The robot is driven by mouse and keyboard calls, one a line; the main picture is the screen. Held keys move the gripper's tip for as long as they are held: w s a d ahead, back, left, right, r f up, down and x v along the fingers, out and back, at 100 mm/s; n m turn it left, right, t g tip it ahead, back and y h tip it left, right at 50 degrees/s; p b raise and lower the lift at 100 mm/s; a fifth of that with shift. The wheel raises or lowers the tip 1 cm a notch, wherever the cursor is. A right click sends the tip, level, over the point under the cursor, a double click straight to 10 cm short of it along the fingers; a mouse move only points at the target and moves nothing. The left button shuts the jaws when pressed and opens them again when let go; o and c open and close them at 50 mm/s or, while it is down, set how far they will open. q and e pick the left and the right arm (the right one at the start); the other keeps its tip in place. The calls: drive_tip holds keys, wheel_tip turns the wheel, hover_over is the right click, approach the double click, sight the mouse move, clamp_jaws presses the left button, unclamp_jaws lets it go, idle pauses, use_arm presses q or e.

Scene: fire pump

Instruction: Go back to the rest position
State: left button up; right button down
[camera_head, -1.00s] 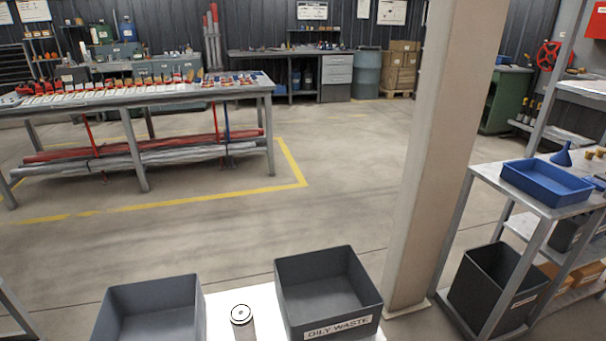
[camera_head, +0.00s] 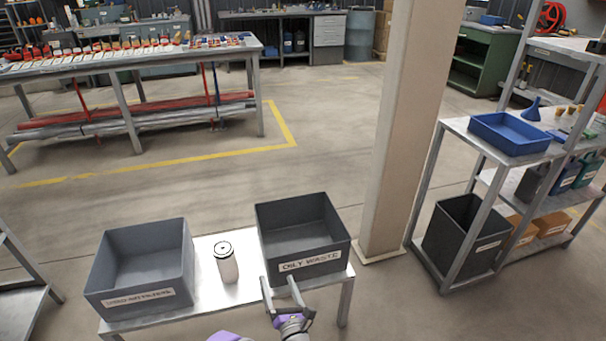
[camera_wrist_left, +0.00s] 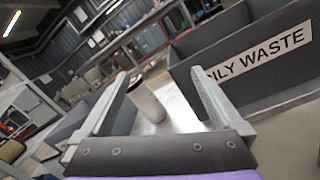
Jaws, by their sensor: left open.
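My left gripper (camera_head: 283,290) is open and empty, in front of the low bench near the oily waste bin (camera_head: 308,263). In the left wrist view, the left gripper (camera_wrist_left: 160,95) has its fingers spread, with a white canister (camera_wrist_left: 147,102) visible beyond and between them. In the head view the canister (camera_head: 226,264) stands upright on the bench (camera_head: 208,250), apart from the gripper. My right gripper is not in view.
A beige column (camera_head: 400,150) stands right of the bench. A shelf unit with a blue tray (camera_head: 508,134) and a dark bin (camera_head: 462,235) is at the right. A long workbench (camera_head: 130,58) is at the back left. Open floor (camera_head: 300,170) lies between.

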use_arm(q)
drive_tip(key=s+d+r+m+g+h, duration=0.1)
drive_tip(key=s+r+m+g+h, duration=0.25)
drive_tip(key=r+m+h, duration=1.2)
drive_tip(key=s+a+f+m+g+y, duration=0.35)
drive_tip(key=s+m, duration=0.25)
drive_tip(key=s, duration=0.4)
drive_tip(key=s+a+f+m+g+y, duration=0.35)
drive_tip(key=s+m, duration=0.35)
drive_tip(key=s, duration=0.3)
drive_tip(key=s+a+f+m+g+y, duration=0.25)
drive_tip(key=s+a+m, duration=0.3)
drive_tip(key=s, duration=0.45)
wheel_tip(320, 180, up, 27)
drive_tip(key=w+p, duration=0.1)
drive_tip(key=p, duration=2.3)
drive_tip(key=shift+d+t, duration=0.3)
drive_tip(key=shift+d, duration=0.15)
drive_tip(key=shift+c, duration=0.2)
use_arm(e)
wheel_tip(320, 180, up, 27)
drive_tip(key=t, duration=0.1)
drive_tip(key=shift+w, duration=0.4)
